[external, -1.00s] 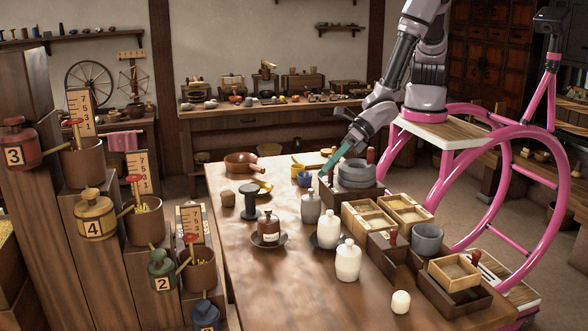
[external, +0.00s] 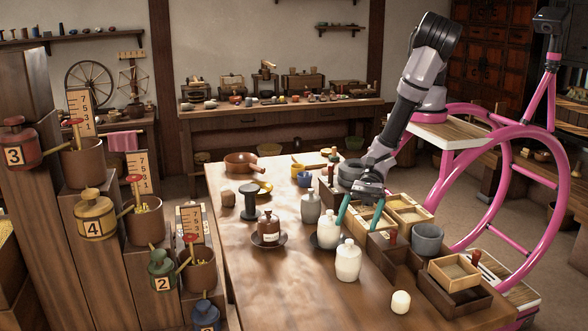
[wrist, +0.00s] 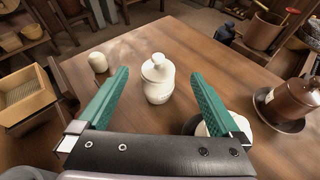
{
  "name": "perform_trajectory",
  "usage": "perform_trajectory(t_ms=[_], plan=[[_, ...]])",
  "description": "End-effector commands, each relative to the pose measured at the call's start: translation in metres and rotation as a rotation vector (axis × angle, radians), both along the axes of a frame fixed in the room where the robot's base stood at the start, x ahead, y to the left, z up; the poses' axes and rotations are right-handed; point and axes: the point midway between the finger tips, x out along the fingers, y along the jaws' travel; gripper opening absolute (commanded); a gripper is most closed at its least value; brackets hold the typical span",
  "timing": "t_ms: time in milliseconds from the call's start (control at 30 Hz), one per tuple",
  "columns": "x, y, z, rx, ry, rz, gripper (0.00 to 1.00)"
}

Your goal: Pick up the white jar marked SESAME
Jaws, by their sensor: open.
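A white lidded jar (external: 348,262) stands upright near the front of the table. In the wrist view this jar (wrist: 158,84) lies ahead, between the lines of my two fingers. A second white jar (external: 327,231) stands on a dark saucer behind it; in the wrist view the right finger mostly hides it (wrist: 204,128). I can read no SESAME marking on either jar. My gripper (external: 359,228) has two teal fingers spread wide, with nothing between them. It is above the table, just behind and above the front jar, and apart from it; it also shows in the wrist view (wrist: 159,74).
A brown labelled jar (external: 268,230) on a saucer and a grey jar (external: 311,208) stand to the left. Wooden boxes (external: 384,252) and a grey bowl (external: 427,239) line the right side. A small cream cylinder (external: 400,302) stands front right. The front-left tabletop is clear.

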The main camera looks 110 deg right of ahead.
Motion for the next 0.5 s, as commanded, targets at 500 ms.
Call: perform_trajectory(t_ms=[500], plan=[[0.028,0.032,-0.057,0.003,-0.003,0.000,1.00]])
